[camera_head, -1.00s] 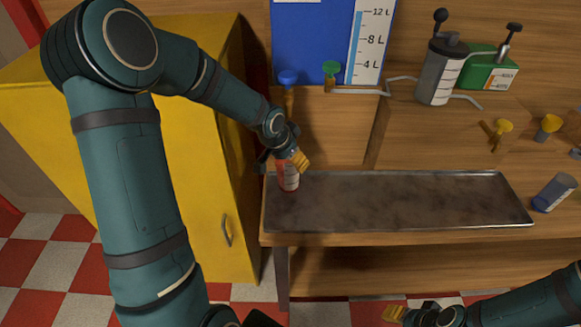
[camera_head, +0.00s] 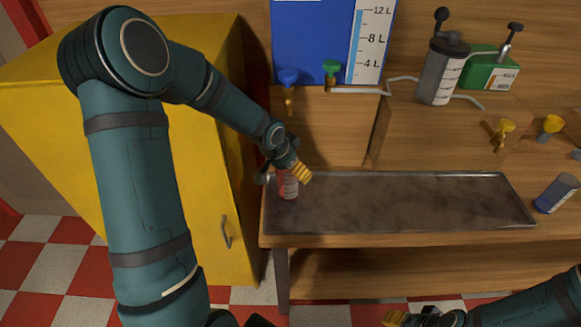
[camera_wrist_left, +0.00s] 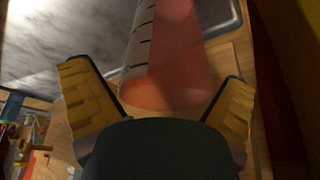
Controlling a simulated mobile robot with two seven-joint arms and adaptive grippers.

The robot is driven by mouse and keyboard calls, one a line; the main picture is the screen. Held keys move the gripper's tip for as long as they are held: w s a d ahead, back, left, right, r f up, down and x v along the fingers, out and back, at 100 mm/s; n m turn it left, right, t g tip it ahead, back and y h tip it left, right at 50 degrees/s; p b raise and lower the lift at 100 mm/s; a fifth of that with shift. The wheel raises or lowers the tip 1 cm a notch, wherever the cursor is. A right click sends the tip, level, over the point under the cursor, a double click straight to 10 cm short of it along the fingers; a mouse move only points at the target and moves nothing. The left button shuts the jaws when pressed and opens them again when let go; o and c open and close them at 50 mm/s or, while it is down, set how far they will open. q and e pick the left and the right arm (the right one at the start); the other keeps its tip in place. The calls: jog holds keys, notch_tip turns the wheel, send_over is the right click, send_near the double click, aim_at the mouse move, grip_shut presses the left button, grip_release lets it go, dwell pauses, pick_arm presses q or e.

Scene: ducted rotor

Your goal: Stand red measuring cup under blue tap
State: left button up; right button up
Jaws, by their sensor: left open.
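The red measuring cup (camera_head: 288,187) stands in the back left corner of the metal tray, below the blue tap (camera_head: 288,78). My left gripper (camera_head: 290,172) is at the cup's upper part and hides some of it. In the left wrist view the reddish, see-through cup (camera_wrist_left: 172,62) with dark marks lies between the two spread yellow fingers of my left gripper (camera_wrist_left: 165,105). Gaps show on both sides of the cup. My right gripper (camera_head: 397,318) is low at the bottom edge, partly cut off, away from the cup; its opening is unclear.
The metal tray (camera_head: 400,200) is otherwise clear. A green tap (camera_head: 331,70) is right of the blue one. A yellow cabinet (camera_head: 215,185) stands close on the left. A grey canister (camera_head: 440,75) and a blue-grey cup (camera_head: 556,193) are to the right.

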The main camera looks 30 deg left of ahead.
pick_arm(q)
jog(key=p+v, duration=0.4)
jog(key=v, duration=0.8)
jog(key=shift+r, duration=0.1)
jog(key=shift+s+a, duration=0.1)
jog(key=shift+s, duration=0.05)
